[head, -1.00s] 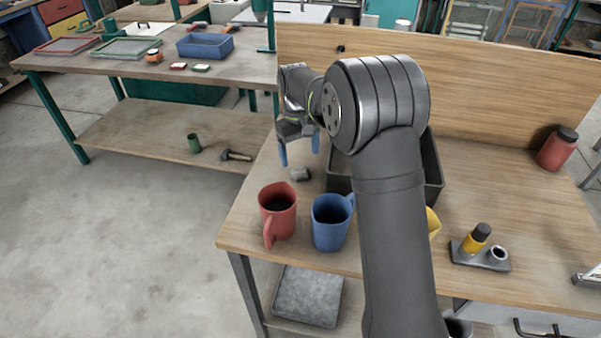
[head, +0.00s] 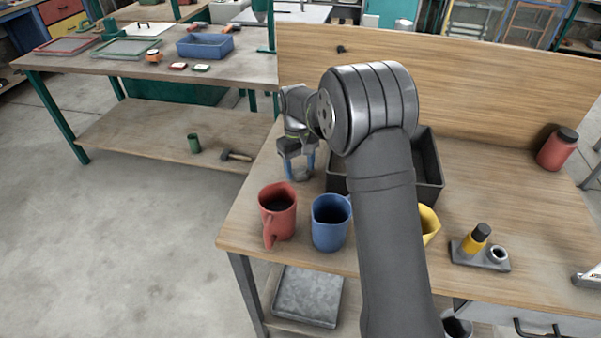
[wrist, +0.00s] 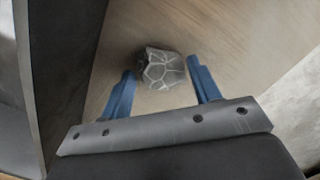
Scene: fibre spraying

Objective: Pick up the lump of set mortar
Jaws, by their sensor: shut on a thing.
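The lump of set mortar (head: 301,174) is small and grey, low at the left part of the wooden bench, left of a dark open box. In the wrist view the lump (wrist: 163,69) shows pale vein-like lines and sits between the ends of two blue fingers. My gripper (head: 299,170) points down at it and is shut on it, one finger on each side. It also shows in the wrist view (wrist: 161,72). The lump appears to be at the bench top; I cannot tell any gap beneath it.
The dark box (head: 434,165) stands close to the right of my gripper, partly hidden by my arm. A red mug (head: 278,212) and a blue mug (head: 330,224) stand in front of it. A yellow mug (head: 429,224) is partly hidden. A wooden backboard (head: 470,90) rises behind.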

